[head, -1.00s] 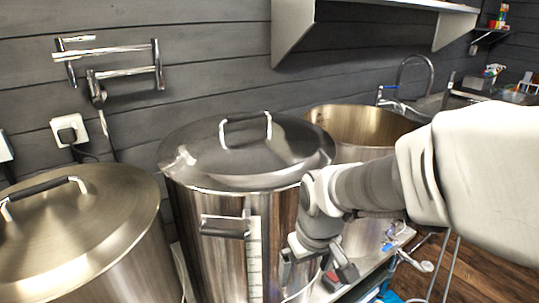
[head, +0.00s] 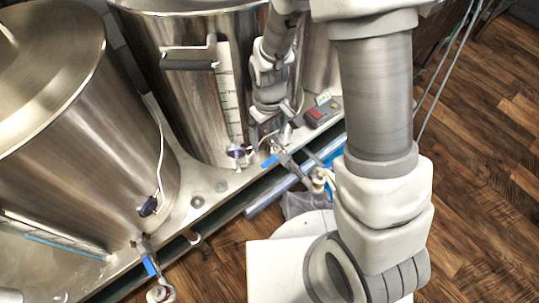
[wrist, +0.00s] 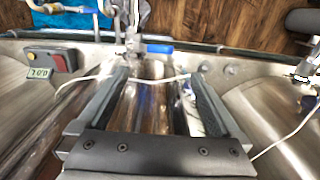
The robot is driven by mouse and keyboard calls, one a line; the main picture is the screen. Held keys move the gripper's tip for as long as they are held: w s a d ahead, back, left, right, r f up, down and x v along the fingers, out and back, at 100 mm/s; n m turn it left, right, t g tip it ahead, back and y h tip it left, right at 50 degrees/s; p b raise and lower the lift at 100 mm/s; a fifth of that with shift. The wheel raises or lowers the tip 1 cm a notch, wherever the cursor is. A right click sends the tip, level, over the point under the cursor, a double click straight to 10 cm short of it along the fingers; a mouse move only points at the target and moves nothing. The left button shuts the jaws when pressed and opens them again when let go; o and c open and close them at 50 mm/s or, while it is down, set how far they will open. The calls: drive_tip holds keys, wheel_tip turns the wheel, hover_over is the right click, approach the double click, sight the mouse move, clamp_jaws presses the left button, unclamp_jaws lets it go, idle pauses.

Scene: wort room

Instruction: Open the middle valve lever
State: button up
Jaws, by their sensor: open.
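The middle kettle (head: 190,95) is a steel pot with a level scale on its front. Its valve (head: 290,161) sticks out low at the front, with a blue lever (head: 269,161) pointing to the left. In the wrist view the blue lever (wrist: 160,48) points right from the valve body (wrist: 133,42), crosswise to the outlet. My gripper (head: 272,128) is close to the kettle's front, just above the valve. In the wrist view my gripper (wrist: 158,76) is open, with the lever just beyond its fingertips and nothing clearly between the fingers.
The left kettle (head: 80,130) has its own valve with a blue lever (head: 150,266). A controller with a red switch (head: 322,112) sits right of my gripper. A white cable (wrist: 80,85) crosses near the fingers. Wooden floor (head: 480,200) lies clear at right.

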sight(270, 161)
wheel_tip(270, 161, down, 12)
drive_tip(key=shift+f+b, duration=0.1)
drive_tip(key=shift+b, duration=1.1)
clamp_jaws()
